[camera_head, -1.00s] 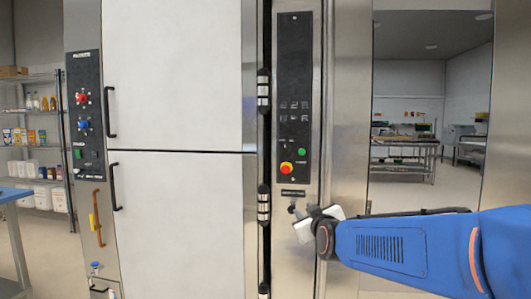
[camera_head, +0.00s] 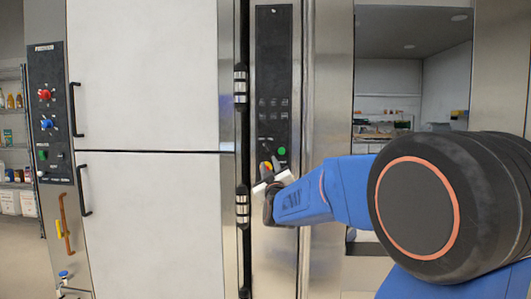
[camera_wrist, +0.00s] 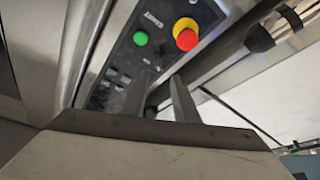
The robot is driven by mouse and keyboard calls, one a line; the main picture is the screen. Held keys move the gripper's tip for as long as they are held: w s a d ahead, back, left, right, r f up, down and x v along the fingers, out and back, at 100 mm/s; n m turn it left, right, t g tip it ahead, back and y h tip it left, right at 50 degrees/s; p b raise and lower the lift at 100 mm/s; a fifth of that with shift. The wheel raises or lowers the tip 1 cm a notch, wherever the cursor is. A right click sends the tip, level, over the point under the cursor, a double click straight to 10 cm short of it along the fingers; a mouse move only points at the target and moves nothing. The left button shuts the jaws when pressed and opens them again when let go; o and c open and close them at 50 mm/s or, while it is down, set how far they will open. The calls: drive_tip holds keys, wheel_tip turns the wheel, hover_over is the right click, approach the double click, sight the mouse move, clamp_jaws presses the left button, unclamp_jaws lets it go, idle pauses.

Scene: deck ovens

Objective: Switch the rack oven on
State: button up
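A tall black control panel (camera_head: 273,60) is set in a steel column at mid-picture. Low on it are a green button (camera_head: 282,151) and a red emergency stop on a yellow base (camera_head: 266,167), partly hidden by my gripper in the head view. In the wrist view, the green button (camera_wrist: 140,38) and the red stop (camera_wrist: 186,33) show clearly, beyond the fingertips. My gripper (camera_head: 271,175) is in front of the panel's lower end, just below the green button. In the wrist view, my gripper (camera_wrist: 157,76) has its two fingers apart with nothing between them.
Large white doors (camera_head: 145,75) with black handles fill the left. A second black panel (camera_head: 50,110) with red and blue knobs stands left of them. Black-and-silver hinges (camera_head: 242,85) run beside the middle panel. My arm covers much of the right side.

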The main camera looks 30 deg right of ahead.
sight(266, 149)
drive_tip(key=x, duration=1.1)
drive_tip(key=shift+w+d+r, duration=0.1)
drive_tip(key=shift+w+d, duration=0.05)
clamp_jaws()
